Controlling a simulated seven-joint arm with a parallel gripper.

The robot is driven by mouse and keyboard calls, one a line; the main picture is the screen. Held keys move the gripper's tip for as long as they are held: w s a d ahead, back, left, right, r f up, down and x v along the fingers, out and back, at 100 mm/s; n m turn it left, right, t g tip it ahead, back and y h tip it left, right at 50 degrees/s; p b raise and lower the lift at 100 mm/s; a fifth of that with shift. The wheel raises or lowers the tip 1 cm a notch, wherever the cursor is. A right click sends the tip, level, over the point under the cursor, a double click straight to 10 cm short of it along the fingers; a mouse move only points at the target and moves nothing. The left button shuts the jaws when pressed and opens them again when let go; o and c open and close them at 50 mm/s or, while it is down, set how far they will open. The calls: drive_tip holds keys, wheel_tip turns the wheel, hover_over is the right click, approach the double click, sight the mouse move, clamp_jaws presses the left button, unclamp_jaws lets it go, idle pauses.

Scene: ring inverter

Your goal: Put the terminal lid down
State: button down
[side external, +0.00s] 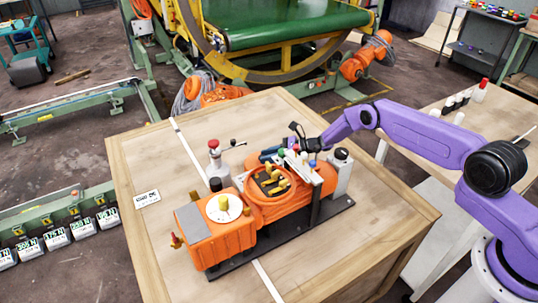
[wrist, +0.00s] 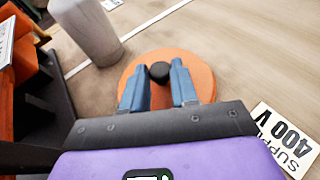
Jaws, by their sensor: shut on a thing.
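The terminal lid (wrist: 204,78) shows in the wrist view as a round orange disc with a black knob (wrist: 159,71) at its middle. My gripper (wrist: 158,65) has its two blue fingers shut on the knob from either side. The lid is over bare wooden tabletop, and I cannot tell whether it touches the wood or hangs just above it. In the side view my gripper (side external: 272,154) is low behind the orange machine (side external: 222,243), and the lid cannot be made out there.
A grey cylinder (wrist: 88,30) stands just beyond the lid at upper left in the wrist view. A "SUPPLY 400 V" label (wrist: 288,137) lies at the right. The machine stands on the wooden table (side external: 365,240), with a red-topped post (side external: 214,152) behind it.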

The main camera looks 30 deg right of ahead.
drive_tip(key=shift+f, duration=0.2)
drive_tip(key=c, duration=0.9)
unclamp_jaws()
drive_tip(key=shift+o, duration=0.2)
drive_tip(key=shift+r, duration=0.1)
drive_tip(key=shift+r, duration=0.25)
drive_tip(key=shift+d+r, duration=0.2)
drive_tip(key=shift+r, duration=0.05)
drive_tip(key=v, duration=1.1)
drive_tip(key=shift+s+d, duration=0.2)
drive_tip(key=shift+s, duration=0.05)
drive_tip(key=shift+r, duration=0.15)
